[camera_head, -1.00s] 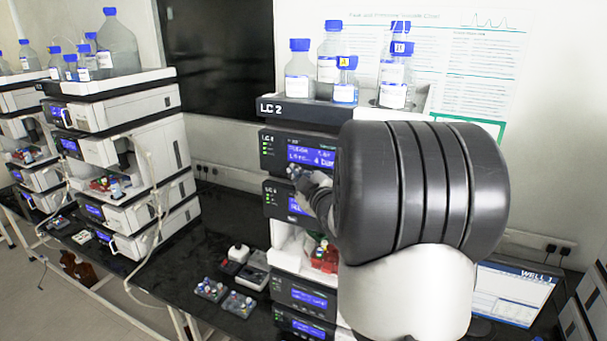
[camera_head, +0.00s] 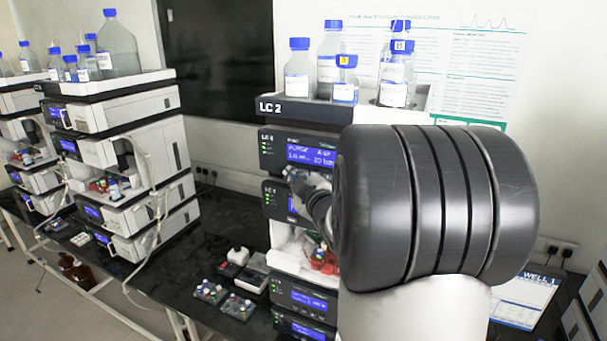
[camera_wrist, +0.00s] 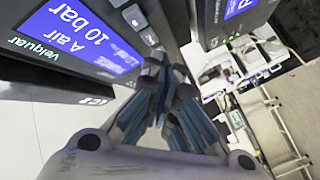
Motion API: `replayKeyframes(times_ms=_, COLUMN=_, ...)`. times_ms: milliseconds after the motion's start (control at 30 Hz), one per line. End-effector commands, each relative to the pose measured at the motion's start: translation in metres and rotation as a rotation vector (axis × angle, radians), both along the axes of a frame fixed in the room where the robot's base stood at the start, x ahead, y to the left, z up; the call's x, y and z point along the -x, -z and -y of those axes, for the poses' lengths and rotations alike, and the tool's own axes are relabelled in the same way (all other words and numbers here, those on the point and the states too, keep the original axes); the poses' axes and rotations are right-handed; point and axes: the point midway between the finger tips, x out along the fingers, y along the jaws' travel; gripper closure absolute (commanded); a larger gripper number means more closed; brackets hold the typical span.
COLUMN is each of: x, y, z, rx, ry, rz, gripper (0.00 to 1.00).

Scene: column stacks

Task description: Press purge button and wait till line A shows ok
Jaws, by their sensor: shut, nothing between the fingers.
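The upper pump module of the LC 2 stack has a blue display (camera_head: 311,156). In the wrist view the display (camera_wrist: 75,30) appears rotated and reads "A air" and "10 bar"; I see no "ok" for line A. Small grey buttons (camera_wrist: 135,15) sit beside the display. I cannot read which one is purge. My gripper (camera_head: 291,173) is shut and empty at the lower part of this module's front. In the wrist view my fingertips (camera_wrist: 155,60) are close to the button row. I cannot tell whether they touch a button.
Blue-capped bottles (camera_head: 299,70) stand on top of the stack. Vial racks (camera_head: 237,306) and small containers lie on the dark bench left of it. Another instrument stack (camera_head: 125,150) stands further left. My arm hides the stack's right side.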

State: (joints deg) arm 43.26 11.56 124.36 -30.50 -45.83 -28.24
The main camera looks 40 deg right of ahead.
Motion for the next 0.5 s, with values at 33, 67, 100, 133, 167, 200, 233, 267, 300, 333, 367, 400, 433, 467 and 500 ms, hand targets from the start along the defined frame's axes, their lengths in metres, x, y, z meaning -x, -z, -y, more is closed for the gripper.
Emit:
replayKeyframes(times_ms=33, x=0.001, y=0.001, z=-0.005, rx=0.001, ry=-0.002, rz=0.001, gripper=1.0)
replayKeyframes(times_ms=67, x=0.002, y=0.001, z=-0.007, rx=0.002, ry=-0.002, rz=0.002, gripper=1.0)
replayKeyframes(times_ms=100, x=0.004, y=0.002, z=-0.011, rx=0.001, ry=-0.002, rz=0.002, gripper=1.0)
replayKeyframes(times_ms=133, x=0.005, y=0.002, z=-0.014, rx=0.001, ry=-0.002, rz=0.002, gripper=1.0)
replayKeyframes(times_ms=167, x=0.006, y=0.002, z=-0.017, rx=0.0, ry=-0.002, rz=0.001, gripper=1.0)
replayKeyframes(times_ms=200, x=0.008, y=0.002, z=-0.021, rx=0.001, ry=-0.002, rz=0.001, gripper=1.0)
replayKeyframes(times_ms=233, x=0.009, y=0.003, z=-0.023, rx=0.0, ry=-0.002, rz=0.001, gripper=1.0)
replayKeyframes(times_ms=267, x=0.01, y=0.002, z=-0.026, rx=0.002, ry=-0.002, rz=0.002, gripper=1.0)
replayKeyframes(times_ms=300, x=0.012, y=0.002, z=-0.03, rx=0.002, ry=-0.002, rz=0.003, gripper=1.0)
replayKeyframes(times_ms=333, x=0.013, y=0.002, z=-0.033, rx=0.002, ry=-0.002, rz=0.002, gripper=1.0)
replayKeyframes(times_ms=367, x=0.014, y=0.002, z=-0.035, rx=0.001, ry=-0.002, rz=0.001, gripper=1.0)
replayKeyframes(times_ms=400, x=0.015, y=0.002, z=-0.038, rx=0.001, ry=-0.002, rz=0.001, gripper=1.0)
replayKeyframes(times_ms=433, x=0.016, y=0.002, z=-0.04, rx=0.001, ry=-0.001, rz=0.0, gripper=1.0)
replayKeyframes(times_ms=467, x=0.017, y=0.002, z=-0.041, rx=0.001, ry=-0.001, rz=0.0, gripper=1.0)
replayKeyframes(times_ms=500, x=0.017, y=0.001, z=-0.043, rx=0.001, ry=-0.001, rz=0.0, gripper=1.0)
